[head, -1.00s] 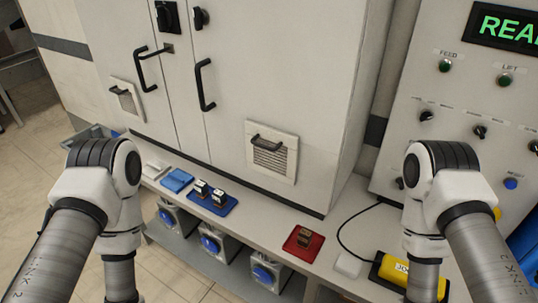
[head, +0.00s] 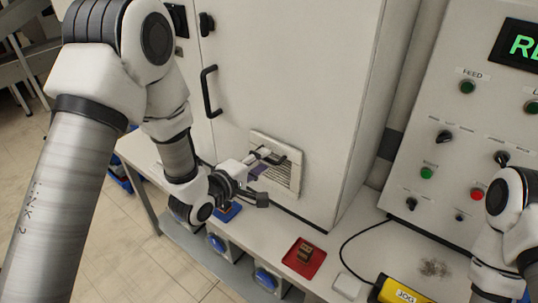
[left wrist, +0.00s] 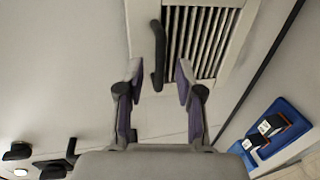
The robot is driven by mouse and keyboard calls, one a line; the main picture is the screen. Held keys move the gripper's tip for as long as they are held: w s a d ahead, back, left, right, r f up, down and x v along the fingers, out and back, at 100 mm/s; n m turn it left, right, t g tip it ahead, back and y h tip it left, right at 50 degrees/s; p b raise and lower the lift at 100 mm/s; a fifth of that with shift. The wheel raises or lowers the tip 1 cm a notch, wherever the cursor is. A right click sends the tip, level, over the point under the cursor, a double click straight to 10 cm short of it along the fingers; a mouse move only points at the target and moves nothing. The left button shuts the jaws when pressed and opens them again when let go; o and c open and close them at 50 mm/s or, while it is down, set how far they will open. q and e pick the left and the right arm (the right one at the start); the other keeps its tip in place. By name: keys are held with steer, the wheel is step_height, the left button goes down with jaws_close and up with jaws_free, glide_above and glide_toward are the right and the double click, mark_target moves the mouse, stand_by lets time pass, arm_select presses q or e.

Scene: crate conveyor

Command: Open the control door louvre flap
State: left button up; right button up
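The louvre flap (head: 287,178) is a pale slatted panel with a dark bar handle, low on the white control cabinet door. It looks shut, flush with the door. My left gripper (head: 264,161) is in front of it, fingers toward the handle, hiding part of the flap. In the left wrist view the slats (left wrist: 202,40) fill the top. The dark handle (left wrist: 158,50) lies between the two spread fingertips of the left gripper (left wrist: 159,72), with gaps on both sides. The left gripper is open and empty. My right gripper is out of view; only that arm's links show.
The bench below the door bears a red mat (head: 293,266) with a brown block, a blue mat (left wrist: 290,112) with dark blocks, and a yellow pendant (head: 400,291) on a black cable. A control panel (head: 450,130) with knobs and buttons stands at right.

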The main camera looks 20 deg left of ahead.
mark_target(272, 168)
arm_select(q)
steer(key=shift+x, duration=1)
steer(key=shift+w+d, duration=0.15)
steer(key=shift+w, duration=0.15)
jaws_close()
steer(key=shift+f, duration=0.15)
